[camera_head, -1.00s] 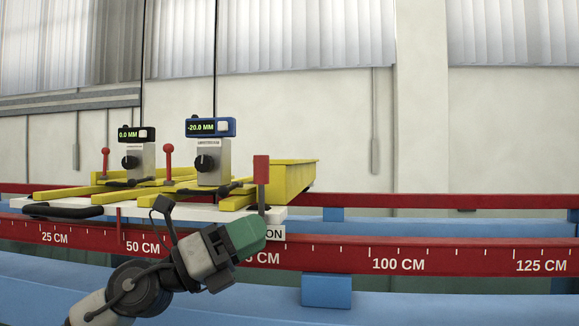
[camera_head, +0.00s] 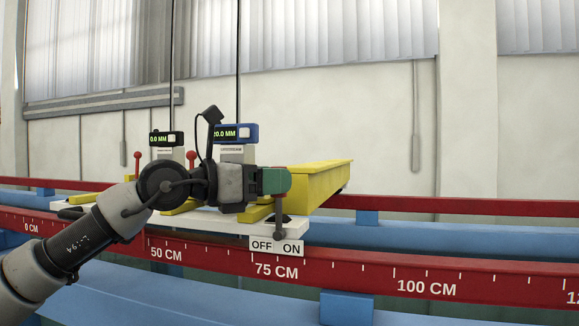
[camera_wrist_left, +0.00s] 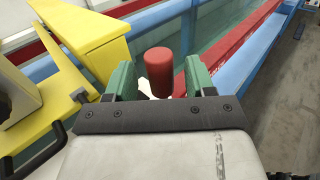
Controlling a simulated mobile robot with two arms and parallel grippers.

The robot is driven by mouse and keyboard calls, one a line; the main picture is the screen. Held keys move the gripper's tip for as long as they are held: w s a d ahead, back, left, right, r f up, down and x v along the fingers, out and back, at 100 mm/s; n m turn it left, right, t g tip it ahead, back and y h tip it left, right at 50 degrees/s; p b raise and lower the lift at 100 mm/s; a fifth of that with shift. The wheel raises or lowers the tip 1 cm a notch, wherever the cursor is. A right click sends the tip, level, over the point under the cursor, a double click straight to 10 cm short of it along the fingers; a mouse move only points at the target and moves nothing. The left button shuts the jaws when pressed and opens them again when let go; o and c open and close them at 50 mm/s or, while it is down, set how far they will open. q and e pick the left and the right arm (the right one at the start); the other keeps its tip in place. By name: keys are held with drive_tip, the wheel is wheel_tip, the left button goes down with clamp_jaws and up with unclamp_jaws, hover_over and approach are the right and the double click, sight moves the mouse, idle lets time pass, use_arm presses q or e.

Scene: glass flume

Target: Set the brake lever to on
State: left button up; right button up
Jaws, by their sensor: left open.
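The brake lever has a red grip and a grey stem (camera_head: 279,217) that rises from the carriage's front edge, above the OFF/ON sign (camera_head: 276,247). In the head view my left gripper (camera_head: 276,182) covers most of the grip, so the lever's exact lean is hard to judge. In the left wrist view the red grip (camera_wrist_left: 159,72) stands between the two green fingers, with a visible gap on either side. The left gripper is open around it. My right gripper is not in view.
The white carriage plate (camera_head: 225,222) carries two gauge units, one with a blue display (camera_head: 250,133), and yellow beams (camera_head: 325,182). A red scale rail (camera_head: 400,278) runs in front, with blue beams below it. Small red-knobbed levers (camera_head: 191,157) stand further left.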

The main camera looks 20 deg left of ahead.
use_arm(q)
drive_tip(key=shift+p+x, duration=0.55)
drive_tip(key=shift+x, duration=1.2)
clamp_jaws()
